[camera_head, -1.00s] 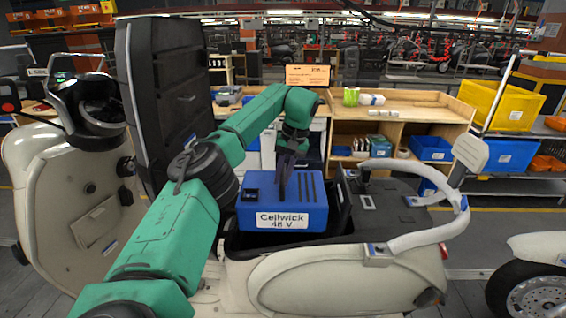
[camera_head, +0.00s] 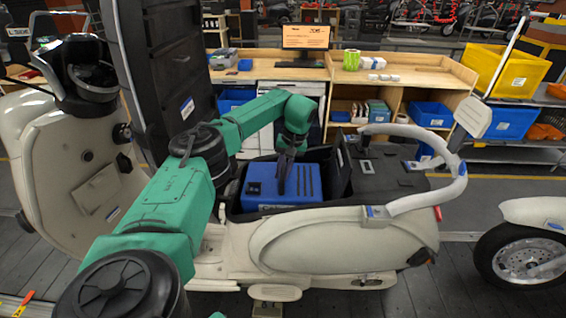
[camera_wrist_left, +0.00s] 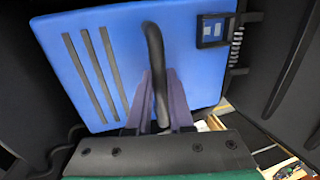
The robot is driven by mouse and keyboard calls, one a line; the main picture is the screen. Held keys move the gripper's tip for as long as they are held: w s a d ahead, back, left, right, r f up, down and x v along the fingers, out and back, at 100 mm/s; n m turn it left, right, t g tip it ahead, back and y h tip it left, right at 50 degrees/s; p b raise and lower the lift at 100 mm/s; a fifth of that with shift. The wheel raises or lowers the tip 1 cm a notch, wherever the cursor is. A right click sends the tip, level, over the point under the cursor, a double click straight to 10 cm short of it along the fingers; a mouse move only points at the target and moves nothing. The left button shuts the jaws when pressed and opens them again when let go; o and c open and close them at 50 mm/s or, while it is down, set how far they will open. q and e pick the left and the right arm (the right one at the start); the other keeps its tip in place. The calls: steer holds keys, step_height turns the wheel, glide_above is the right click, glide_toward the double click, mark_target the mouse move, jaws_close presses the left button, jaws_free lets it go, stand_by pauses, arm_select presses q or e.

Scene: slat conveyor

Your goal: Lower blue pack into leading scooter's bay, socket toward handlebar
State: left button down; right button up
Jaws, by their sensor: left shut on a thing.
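The blue pack (camera_head: 264,178) sits upright and low inside the dark bay (camera_head: 232,208) of the leading scooter (camera_head: 320,250). The bay's front rim covers most of its white label. Its dark socket (camera_head: 254,188) is at the pack's left end, on the handlebar (camera_head: 92,66) side; the socket (camera_wrist_left: 214,30) also shows in the left wrist view. My left gripper (camera_head: 284,178) is shut on the pack's black handle (camera_wrist_left: 156,70), above the pack's top. Whether the pack touches the bay floor is hidden. My right gripper is not in view.
The black raised seat (camera_head: 165,70) stands just left of the bay. A pale grab rail (camera_head: 425,225) curves behind it at the right. Another scooter's wheel (camera_head: 525,268) is at the far right. A wooden bench (camera_head: 420,75) stands behind.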

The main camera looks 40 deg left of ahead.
arm_select(q)
step_height(320, 180, down, 4)
steer(key=shift+d+r+b, duration=0.1)
steer(key=shift+r+b, duration=0.15)
steer(key=shift+b, duration=0.3)
steer(key=w+d+b+x, duration=0.2)
steer(key=b+x, duration=1)
steer(key=x, duration=0.2)
steer(key=shift+d+f+b, duration=0.15)
steer(key=shift+f+b, duration=0.25)
steer(key=shift+f, duration=0.2)
steer(key=shift+s+r, duration=0.1)
steer(key=shift+s+d+p, duration=0.2)
steer(key=shift+d+p, duration=0.05)
steer(key=shift+p, duration=0.45)
